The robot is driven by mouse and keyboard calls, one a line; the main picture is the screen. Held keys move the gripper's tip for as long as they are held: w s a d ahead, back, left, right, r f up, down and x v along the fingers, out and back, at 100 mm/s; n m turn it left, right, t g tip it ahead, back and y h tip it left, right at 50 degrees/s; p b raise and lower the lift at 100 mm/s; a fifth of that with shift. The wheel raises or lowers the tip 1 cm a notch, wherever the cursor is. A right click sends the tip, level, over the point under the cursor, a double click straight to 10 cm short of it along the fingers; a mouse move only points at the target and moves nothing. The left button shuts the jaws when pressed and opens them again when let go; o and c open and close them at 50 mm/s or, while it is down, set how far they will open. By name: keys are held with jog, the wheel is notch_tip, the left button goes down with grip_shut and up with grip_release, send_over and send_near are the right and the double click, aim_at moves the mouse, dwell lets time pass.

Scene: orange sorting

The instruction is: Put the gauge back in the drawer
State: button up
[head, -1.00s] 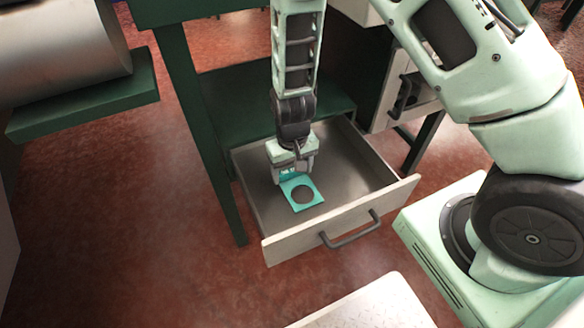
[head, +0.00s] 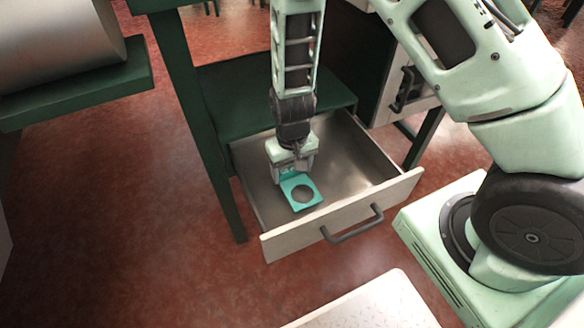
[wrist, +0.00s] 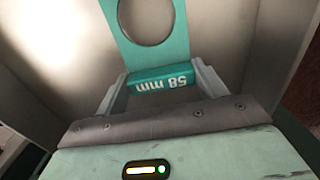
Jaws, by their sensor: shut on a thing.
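The gauge (head: 289,183) is a flat teal plate with a round hole and a raised handle. In the wrist view the gauge (wrist: 183,52) has "58 mm" on its handle, upside down. My gripper (head: 292,172) points down into the drawer and is shut on the handle, one finger at each side of it. The drawer (head: 362,170) is pulled open, with a grey inside and a pale front. The gauge is inside the drawer's outline, over the left front part of its floor. I cannot tell whether it touches the floor.
The drawer's front has a dark handle (head: 352,226). A dark green bench leg (head: 203,140) stands at the drawer's left. A closed drawer unit (head: 408,92) is at the right. A pale speckled surface (head: 365,305) lies at the front. The drawer's right side is empty.

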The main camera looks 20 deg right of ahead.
jog(key=shift+f+b, duration=0.35)
jog(key=shift+f, duration=0.2)
dwell(0.4)
jog(key=o, duration=1.1)
jog(key=shift+c, duration=0.2)
jog(key=shift+o, duration=0.4)
jog(key=shift+r, duration=0.1)
jog(key=shift+r+p, duration=3.75)
jog(key=shift+r, duration=0.15)
